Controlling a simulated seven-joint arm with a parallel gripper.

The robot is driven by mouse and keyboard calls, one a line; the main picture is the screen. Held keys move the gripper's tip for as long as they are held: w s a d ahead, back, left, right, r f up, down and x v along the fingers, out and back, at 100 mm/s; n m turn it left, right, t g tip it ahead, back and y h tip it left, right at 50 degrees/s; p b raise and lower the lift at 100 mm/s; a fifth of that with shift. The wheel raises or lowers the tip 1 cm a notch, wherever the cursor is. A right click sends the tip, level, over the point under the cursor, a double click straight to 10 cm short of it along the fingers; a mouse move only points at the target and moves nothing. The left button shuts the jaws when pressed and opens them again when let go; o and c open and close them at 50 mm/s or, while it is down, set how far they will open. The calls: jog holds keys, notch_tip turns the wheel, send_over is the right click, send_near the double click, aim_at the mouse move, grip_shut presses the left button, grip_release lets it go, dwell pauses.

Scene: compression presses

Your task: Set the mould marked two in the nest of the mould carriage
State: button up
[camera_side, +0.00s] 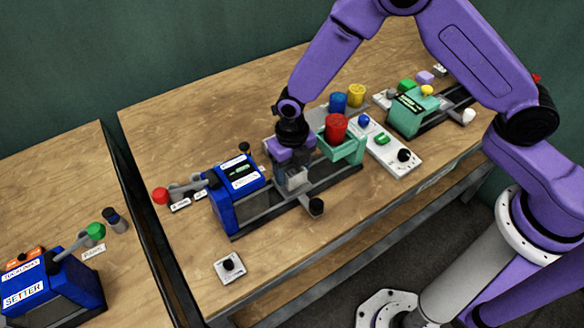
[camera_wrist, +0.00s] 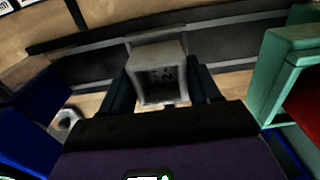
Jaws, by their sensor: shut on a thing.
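The mould (camera_side: 297,180) is a small pale grey block. In the wrist view the mould (camera_wrist: 157,56) sits between my fingers, with a dark "2" on its recessed face. My gripper (camera_side: 292,163) is shut on it, pointing down over the dark rail between the blue press (camera_side: 236,197) and the teal holder. The mould carriage appears to be the grey part on the rail below the mould, by a black knob (camera_side: 316,207). The nest is hidden under the mould and gripper, so I cannot tell whether the mould touches it.
The teal holder (camera_side: 352,153) with a red cylinder (camera_side: 336,127) stands close to the right of my gripper. Blue (camera_side: 338,103) and yellow (camera_side: 355,95) cylinders are behind. A white control panel (camera_side: 390,152) lies further right. The front-left table is clear around a small black-knobbed box (camera_side: 229,266).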

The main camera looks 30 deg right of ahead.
jog(key=shift+f, duration=0.65)
dwell(0.8)
jog(key=o, duration=1.3)
notch_tip(320, 180, up, 17)
jog(key=s+d+r+m, duration=0.2)
jog(key=s+d+m, duration=0.4)
jog(key=s+m, duration=0.1)
jog(key=s+d+r+m, duration=0.1)
jog(key=s+d+m, duration=0.6)
jog(key=s, duration=0.3)
jog(key=s+d+r+m, duration=0.2)
jog(key=s+d+m, duration=0.4)
jog(key=s+m, duration=0.2)
jog(key=shift+s+d+r+m, duration=0.3)
jog(key=shift+s+d+m, duration=0.05)
jog(key=shift+m, duration=0.35)
